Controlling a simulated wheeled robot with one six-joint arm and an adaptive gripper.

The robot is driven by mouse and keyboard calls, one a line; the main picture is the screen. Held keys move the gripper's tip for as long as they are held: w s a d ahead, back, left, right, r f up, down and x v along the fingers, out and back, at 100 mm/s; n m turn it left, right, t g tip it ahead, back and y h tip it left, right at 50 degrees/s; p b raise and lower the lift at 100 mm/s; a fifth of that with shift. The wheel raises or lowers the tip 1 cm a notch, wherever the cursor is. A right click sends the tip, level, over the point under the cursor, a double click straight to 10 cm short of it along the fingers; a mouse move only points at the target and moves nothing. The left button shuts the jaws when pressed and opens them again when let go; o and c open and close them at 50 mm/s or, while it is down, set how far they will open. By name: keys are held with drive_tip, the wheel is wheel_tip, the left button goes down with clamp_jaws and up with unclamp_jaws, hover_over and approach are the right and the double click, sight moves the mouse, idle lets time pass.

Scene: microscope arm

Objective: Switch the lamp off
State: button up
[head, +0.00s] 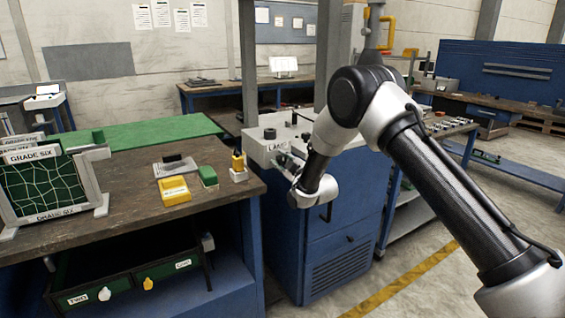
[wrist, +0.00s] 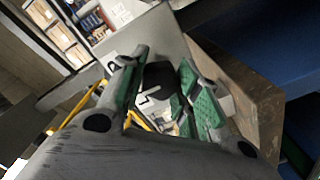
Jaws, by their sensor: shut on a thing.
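A pale control box (head: 256,148) on the blue cabinet carries a white label reading LAMP (head: 275,147), partly covered by my gripper. My gripper (head: 286,161) is at the front face of this box, beside the label. In the wrist view, the green-padded fingers of my gripper (wrist: 164,78) are shut on a dark knob (wrist: 158,76), one finger on each side. A piece of white label with black lettering (wrist: 150,96) shows beside the knob. In the head view the knob is hidden behind my gripper. Its switch position cannot be read.
Another black knob (head: 270,133) stands on top of the box. The wooden bench (head: 130,215) at left holds a yellow block (head: 174,190), a green block (head: 208,176) and a framed net board (head: 45,185).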

idle(0.5)
drive_tip(key=o, duration=1)
drive_tip(key=shift+s, duration=0.15)
drive_tip(key=v, duration=1.1)
drive_tip(key=shift+s+d, duration=0.25)
drive_tip(key=shift+d, duration=0.05)
